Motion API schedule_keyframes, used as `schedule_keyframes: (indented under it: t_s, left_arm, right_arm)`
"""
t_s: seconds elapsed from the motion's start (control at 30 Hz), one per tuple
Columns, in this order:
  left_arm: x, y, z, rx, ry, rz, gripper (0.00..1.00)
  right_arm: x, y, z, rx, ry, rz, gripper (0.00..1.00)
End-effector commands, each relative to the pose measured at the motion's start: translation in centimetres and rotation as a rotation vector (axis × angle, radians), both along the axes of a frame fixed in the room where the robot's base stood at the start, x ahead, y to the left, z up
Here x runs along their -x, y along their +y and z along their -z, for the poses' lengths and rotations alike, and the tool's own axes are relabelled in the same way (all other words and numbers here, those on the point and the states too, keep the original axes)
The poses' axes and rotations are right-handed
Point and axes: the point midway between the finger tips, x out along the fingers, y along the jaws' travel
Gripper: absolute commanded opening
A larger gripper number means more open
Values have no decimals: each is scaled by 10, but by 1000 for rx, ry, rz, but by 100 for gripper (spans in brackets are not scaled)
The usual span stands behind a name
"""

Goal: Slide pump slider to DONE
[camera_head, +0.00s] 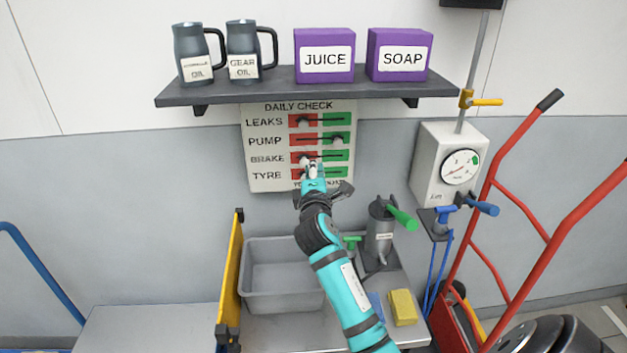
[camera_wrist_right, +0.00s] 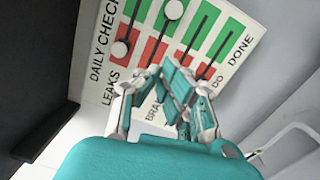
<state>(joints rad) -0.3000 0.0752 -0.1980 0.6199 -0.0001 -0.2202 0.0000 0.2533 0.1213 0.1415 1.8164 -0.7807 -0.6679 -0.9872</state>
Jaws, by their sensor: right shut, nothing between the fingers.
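The white daily check board (camera_head: 257,183) hangs on the wall with rows LEAKS, PUMP, BRAKE and TYRE, each with a red left half and a green right half. The pump slider's round knob (camera_head: 337,139) is in the green half; it also shows in the wrist view (camera_wrist_right: 174,9). The leaks knob (camera_head: 303,122) is in the red half. My right gripper (camera_head: 311,166) is shut and empty in front of the BRAKE and TYRE rows, below the pump knob and apart from it. It hides parts of the lower rows. My left gripper is out of view.
A shelf (camera_head: 300,91) with two oil jugs and purple JUICE (camera_head: 325,38) and SOAP boxes sits above the board. Below are a grey bin (camera_head: 275,300) and a pump can with a green handle (camera_head: 402,217). A gauge box (camera_head: 437,150) and red hand truck stand right.

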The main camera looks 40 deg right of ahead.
Motion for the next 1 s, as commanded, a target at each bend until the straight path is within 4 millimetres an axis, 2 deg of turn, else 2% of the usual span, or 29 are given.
schedule_keyframes:
  t_s: [0.1, 0.23, 0.43, 0.87, 0.97, 1.0]
  left_arm:
    - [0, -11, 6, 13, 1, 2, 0]
    - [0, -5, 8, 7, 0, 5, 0]
    - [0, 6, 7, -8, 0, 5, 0]
    - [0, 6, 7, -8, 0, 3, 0]
    - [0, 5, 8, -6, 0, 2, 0]
    - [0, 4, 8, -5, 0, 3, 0]
  right_arm:
    - [14, 11, 3, -3, -1, -2, 0]
    - [22, 16, 2, -1, 0, -1, 0]
    - [24, 18, 1, -1, 0, -1, 0]
    - [24, 18, 2, -6, 0, -2, 0]
    - [32, 23, 17, -67, 9, -8, 0]
    - [39, 27, 30, -123, 17, -12, 0]
